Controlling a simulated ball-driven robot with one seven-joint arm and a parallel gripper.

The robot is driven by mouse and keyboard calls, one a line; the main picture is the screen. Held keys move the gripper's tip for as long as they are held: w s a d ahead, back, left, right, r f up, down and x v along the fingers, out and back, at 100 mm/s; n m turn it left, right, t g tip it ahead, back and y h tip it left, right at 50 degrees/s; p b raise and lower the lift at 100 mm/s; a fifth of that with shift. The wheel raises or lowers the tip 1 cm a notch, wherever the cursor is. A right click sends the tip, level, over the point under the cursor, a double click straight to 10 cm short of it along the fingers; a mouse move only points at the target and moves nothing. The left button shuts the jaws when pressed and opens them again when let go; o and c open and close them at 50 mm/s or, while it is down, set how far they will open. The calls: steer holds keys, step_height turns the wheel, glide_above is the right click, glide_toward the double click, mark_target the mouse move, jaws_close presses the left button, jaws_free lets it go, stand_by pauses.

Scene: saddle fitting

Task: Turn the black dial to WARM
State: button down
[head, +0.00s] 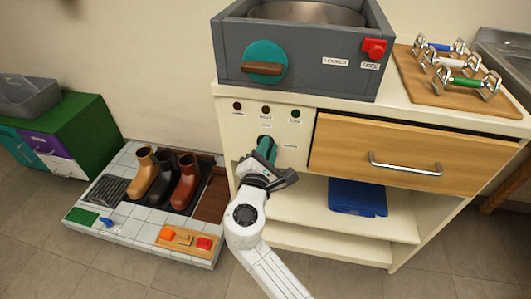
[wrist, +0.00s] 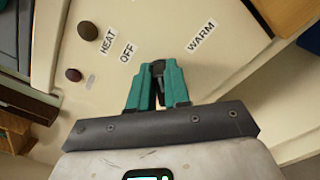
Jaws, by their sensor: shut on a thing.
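The black dial (wrist: 158,67) sits on the cream cabinet front (wrist: 215,85). In the wrist view it shows between the teal fingertips of my gripper (wrist: 158,78), which is shut on it. The label OFF (wrist: 127,52) is to the left of the dial and the label WARM (wrist: 201,36) to its upper right. The fingers cover much of the dial, and I cannot tell where its mark points. In the head view my gripper (head: 265,148) reaches the panel below the row of lamps and hides most of the dial.
Dark red (head: 237,106), brown (head: 266,110) and green (head: 295,114) lamps sit above the dial. A wooden drawer (head: 415,155) with a metal handle is to the right. A grey box with a teal knob (head: 265,62) stands on top. Boots (head: 187,182) stand at the left.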

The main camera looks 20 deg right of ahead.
steer(key=shift+s+d+f+m+b, duration=0.1)
steer(key=shift+f+m+b, duration=0.15)
steer(key=shift+m+b, duration=1.1)
steer(key=shift+s+d+f+m+b, duration=0.1)
steer(key=shift+f+m+b, duration=0.2)
steer(key=shift+m+b, duration=1.05)
steer(key=shift+f+m+b, duration=0.25)
steer(key=shift+m+b, duration=0.55)
steer(key=shift+m, duration=1.1)
steer(key=c, duration=1.1)
jaws_free()
steer(key=shift+r, duration=0.1)
steer(key=p+v, duration=0.2)
steer(key=v, duration=0.9)
steer(key=shift+w+d, duration=0.1)
